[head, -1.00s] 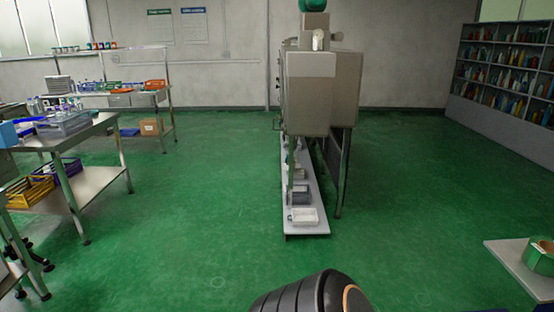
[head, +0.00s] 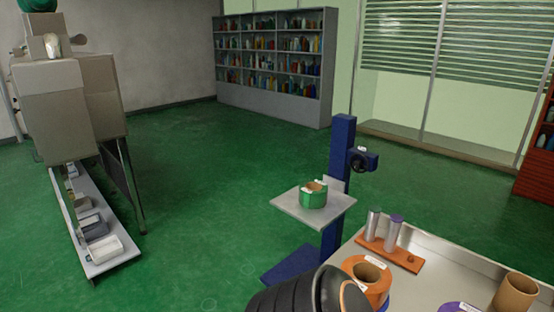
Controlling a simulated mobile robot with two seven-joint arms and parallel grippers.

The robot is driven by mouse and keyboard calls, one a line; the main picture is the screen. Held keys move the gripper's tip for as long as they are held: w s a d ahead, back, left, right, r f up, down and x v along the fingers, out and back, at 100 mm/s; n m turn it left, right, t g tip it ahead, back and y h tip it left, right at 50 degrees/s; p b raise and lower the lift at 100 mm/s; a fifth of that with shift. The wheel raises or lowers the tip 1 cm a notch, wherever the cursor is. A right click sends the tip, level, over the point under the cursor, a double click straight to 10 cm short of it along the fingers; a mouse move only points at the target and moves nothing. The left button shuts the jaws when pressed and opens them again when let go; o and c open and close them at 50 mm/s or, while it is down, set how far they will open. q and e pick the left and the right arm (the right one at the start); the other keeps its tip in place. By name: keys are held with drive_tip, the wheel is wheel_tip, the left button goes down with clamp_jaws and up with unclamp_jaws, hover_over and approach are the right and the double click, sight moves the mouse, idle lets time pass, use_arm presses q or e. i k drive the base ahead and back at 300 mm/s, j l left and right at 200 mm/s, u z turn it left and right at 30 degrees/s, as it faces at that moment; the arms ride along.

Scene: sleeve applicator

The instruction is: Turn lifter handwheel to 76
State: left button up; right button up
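The lifter is a blue post (head: 341,150) on a blue base, with a light grey platform (head: 290,209) on its left side. A dark handwheel (head: 363,160) sits on the right side of the post near its top. No number or scale on it can be read from here. A green roll (head: 313,195) with a brown core rests on the platform. Neither gripper is in view; a dark rounded part of my own body shows at the bottom middle.
A steel table (head: 440,268) at lower right holds orange and purple rolls, a cardboard tube (head: 515,295) and an orange stand with two cylinders (head: 390,250). The grey machine (head: 65,105) stands left. Green floor is free between machine and lifter.

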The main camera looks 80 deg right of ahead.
sight(358, 164)
drive_tip(key=l+z, duration=0.2)
drive_tip(key=z, duration=2.95)
drive_tip(key=i+j, duration=0.1)
drive_tip(key=j, duration=0.75)
drive_tip(key=i+j+u, duration=0.1)
drive_tip(key=j, duration=0.35)
drive_tip(key=i+j+u, duration=0.15)
drive_tip(key=i+j, duration=0.55)
